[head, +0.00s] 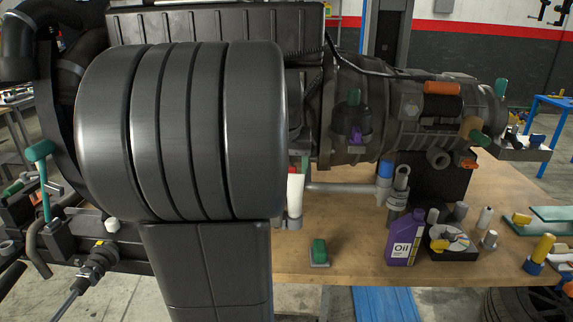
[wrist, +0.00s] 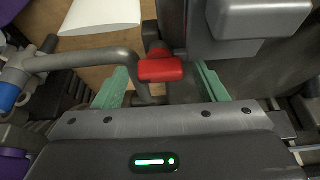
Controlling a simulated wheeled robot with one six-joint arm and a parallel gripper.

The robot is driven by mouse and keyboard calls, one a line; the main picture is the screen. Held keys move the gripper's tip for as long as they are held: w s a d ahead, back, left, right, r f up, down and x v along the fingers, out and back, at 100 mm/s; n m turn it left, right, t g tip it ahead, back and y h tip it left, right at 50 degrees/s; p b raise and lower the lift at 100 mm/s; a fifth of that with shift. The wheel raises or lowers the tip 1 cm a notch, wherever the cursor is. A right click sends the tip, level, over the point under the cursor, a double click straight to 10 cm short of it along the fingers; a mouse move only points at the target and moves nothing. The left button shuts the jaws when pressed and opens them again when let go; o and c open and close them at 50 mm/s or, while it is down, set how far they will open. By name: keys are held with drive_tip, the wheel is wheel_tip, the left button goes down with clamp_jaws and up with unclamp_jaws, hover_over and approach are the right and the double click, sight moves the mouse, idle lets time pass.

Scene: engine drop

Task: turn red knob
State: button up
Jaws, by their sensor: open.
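The red knob (wrist: 161,67) shows in the upper middle of the wrist view, a short red bar on a dark stem. My gripper (wrist: 158,84) is open, with one green finger on each side of the knob. Gaps show between the knob and both fingers; I see no contact. The depth between fingers and knob is hard to tell. In the head view my gripper is not visible, and a large dark banded shape blocks much of the left side. A small red patch beside a white cylinder (head: 296,193) there may be the knob, but I cannot tell.
A grey pipe (wrist: 85,62) runs close to the left finger. A grey block (wrist: 255,20) stands at the upper right. The wooden table (head: 345,262) bears a purple oil bottle (head: 404,240), a black tray (head: 455,253) and a green-topped piece (head: 319,252). The engine (head: 375,125) stands behind.

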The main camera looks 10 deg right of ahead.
drive_tip(key=v, duration=1.3)
drive_tip(key=shift+r, duration=0.35)
drive_tip(key=x, duration=1.3)
drive_tip(key=shift+f, duration=0.45)
drive_tip(key=shift+n, duration=0.4)
